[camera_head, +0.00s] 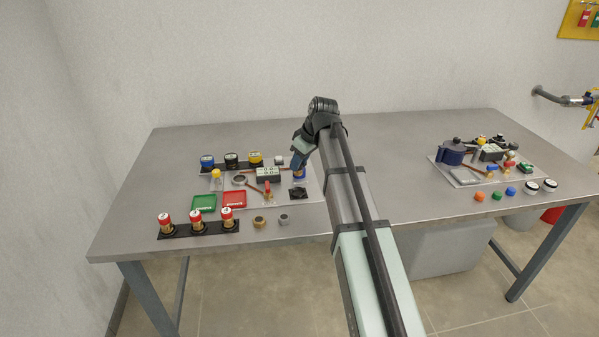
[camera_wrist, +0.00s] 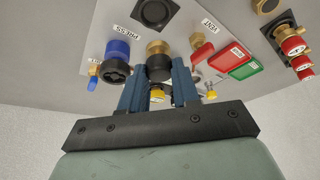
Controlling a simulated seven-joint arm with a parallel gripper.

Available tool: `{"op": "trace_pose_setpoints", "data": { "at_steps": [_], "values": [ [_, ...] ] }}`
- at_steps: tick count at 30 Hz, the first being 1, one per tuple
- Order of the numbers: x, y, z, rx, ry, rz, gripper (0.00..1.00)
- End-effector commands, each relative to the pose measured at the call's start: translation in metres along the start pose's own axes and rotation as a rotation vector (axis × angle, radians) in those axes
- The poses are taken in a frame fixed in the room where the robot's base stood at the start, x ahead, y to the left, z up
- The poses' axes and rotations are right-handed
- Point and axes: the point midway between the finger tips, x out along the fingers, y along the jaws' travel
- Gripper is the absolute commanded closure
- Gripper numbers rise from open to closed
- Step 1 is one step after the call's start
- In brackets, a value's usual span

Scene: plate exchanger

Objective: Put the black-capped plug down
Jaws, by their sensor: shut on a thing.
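My gripper (camera_wrist: 158,88) is shut on the black-capped plug (camera_wrist: 158,72). In the wrist view, its dark cap sits between the blue fingertips and a brass part (camera_wrist: 158,48) shows just beyond. I cannot tell whether the plug touches anything. In the head view, my gripper (camera_head: 299,160) is at the right end of the left-hand group of parts, and the plug is hidden there. A black square socket piece (camera_head: 298,193) lies just in front of it; it also shows at the top of the wrist view (camera_wrist: 155,13).
A blue, black-ended fitting (camera_wrist: 116,62) stands close beside the fingers. Red (camera_head: 234,199) and green (camera_head: 204,203) trays lie to the left. A black rack (camera_head: 180,233) holds red-capped brass plugs.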

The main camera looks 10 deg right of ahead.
Motion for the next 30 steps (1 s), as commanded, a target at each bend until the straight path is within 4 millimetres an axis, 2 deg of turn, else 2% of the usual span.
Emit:
{"op": "trace_pose_setpoints", "data": {
  "at_steps": [5, 11, 15, 21, 26, 30],
  "values": [
    [-0.013, -0.003, -0.009, -0.005, 0.000, -0.002, 1.00],
    [-0.006, -0.031, -0.033, -0.050, -0.002, -0.024, 1.00],
    [0.010, -0.061, -0.067, -0.107, -0.007, -0.051, 1.00],
    [0.034, -0.092, -0.128, -0.182, -0.019, -0.079, 1.00],
    [0.049, -0.095, -0.175, -0.190, -0.023, -0.067, 1.00],
    [0.053, -0.075, -0.198, -0.129, -0.018, -0.035, 1.00]
  ]
}}
